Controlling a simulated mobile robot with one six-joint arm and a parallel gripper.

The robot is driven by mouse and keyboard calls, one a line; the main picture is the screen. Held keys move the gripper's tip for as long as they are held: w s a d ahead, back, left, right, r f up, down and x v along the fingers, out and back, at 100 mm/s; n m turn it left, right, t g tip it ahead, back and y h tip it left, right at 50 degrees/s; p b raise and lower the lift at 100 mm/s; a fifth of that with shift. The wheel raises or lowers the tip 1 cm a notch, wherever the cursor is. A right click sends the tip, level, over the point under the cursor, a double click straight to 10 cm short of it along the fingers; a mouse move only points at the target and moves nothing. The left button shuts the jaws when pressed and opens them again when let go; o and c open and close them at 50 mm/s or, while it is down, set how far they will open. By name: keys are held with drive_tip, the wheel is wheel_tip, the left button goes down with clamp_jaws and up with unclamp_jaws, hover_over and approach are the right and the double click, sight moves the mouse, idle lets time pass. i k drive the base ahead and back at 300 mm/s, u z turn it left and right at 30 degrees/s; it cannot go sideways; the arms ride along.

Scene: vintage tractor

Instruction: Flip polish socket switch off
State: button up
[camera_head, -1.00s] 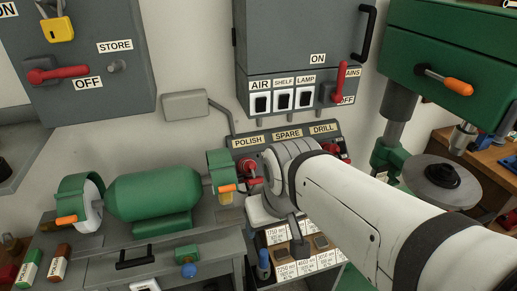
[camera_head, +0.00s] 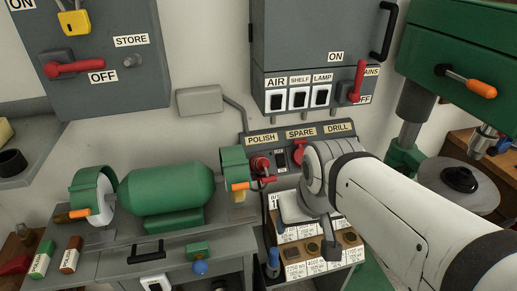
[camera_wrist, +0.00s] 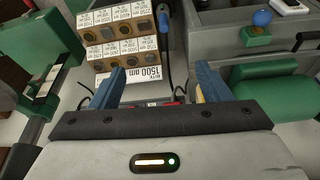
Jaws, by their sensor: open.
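The dark socket panel is in the head view, with the label POLISH (camera_head: 261,138) at its left end. A red plug (camera_head: 259,163) is under that label, with a small dark switch (camera_head: 281,159) just to its right. The switch's position is too small to read. My gripper (camera_wrist: 162,82) is open in the wrist view, its two blue fingers apart. Small red parts show low between them, but I cannot tell which. In the head view my wrist is right of the polish socket, in front of the drill side; my fingertips are hidden there.
The green grinder (camera_head: 165,190) stands left of the panel, its right guard (camera_head: 235,168) close to the polish plug. A red spare plug (camera_head: 299,152) sits between that plug and my wrist. Below is a labelled rack (camera_head: 345,254). The drill press (camera_head: 462,60) is at right.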

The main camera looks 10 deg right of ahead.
sight(280, 160)
drive_tip(key=k, duration=1.25)
drive_tip(key=z, duration=0.5)
drive_tip(key=i, duration=1.55)
drive_tip(key=u, duration=0.65)
